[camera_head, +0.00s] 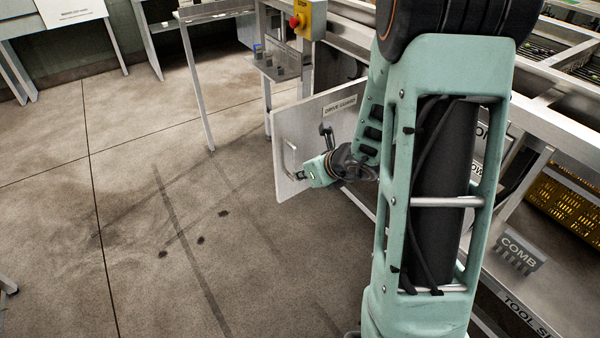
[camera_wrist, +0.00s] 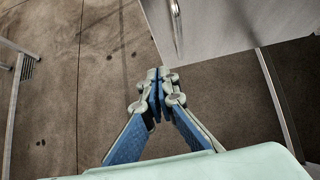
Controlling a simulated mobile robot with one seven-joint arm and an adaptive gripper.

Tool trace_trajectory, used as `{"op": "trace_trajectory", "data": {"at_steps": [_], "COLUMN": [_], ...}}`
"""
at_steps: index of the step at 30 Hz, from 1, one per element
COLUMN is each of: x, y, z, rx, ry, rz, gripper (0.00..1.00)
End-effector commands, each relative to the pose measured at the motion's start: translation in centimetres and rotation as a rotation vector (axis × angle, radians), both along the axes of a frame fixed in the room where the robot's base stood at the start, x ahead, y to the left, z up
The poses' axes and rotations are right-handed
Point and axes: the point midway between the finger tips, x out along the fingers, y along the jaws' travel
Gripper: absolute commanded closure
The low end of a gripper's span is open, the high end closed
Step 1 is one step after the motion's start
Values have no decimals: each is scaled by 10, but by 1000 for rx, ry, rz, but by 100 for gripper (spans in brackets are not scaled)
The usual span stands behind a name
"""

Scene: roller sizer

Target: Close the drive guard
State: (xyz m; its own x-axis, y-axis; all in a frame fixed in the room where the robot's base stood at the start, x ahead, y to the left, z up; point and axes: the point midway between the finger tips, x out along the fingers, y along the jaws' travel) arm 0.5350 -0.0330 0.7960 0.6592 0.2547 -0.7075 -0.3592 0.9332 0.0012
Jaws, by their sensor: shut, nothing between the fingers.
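The drive guard (camera_head: 301,128) is a pale hinged panel with a "DRIVE GUARD" label (camera_head: 339,107). It stands swung out from the machine frame, over the floor. Its bar handle (camera_head: 289,160) is near the panel's free left edge. In the wrist view the guard (camera_wrist: 225,28) fills the upper right, with its handle (camera_wrist: 176,24) at its left edge. My gripper (camera_wrist: 155,80) has its fingertips together and empty, below the handle in that view and apart from it. In the head view my gripper (camera_head: 303,176) is at the guard's lower free edge; contact with the panel cannot be told.
A yellow box with a red button (camera_head: 309,18) is on the frame above the guard. A metal side table (camera_head: 215,10) stands at the back. The comb holder (camera_head: 518,252) and yellow crate (camera_head: 565,207) are at the right. Floor (camera_head: 130,220) left of the guard is clear.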

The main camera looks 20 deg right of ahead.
Motion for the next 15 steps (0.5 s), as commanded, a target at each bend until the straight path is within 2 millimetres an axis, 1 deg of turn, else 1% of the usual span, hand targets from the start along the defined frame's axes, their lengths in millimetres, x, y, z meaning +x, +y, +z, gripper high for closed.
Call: {"op": "trace_trajectory", "data": {"at_steps": [1,9,10,12,15], "x": [7,43,47,59,71], "y": [4,17,19,23,27], "z": [-12,-50,-53,-49,-49], "rx": [1,0,0,-1,-2], "ry": [2,2,1,-3,-2], "rz": [3,2,1,4,2], "gripper": [100,100,100,100,100]}}
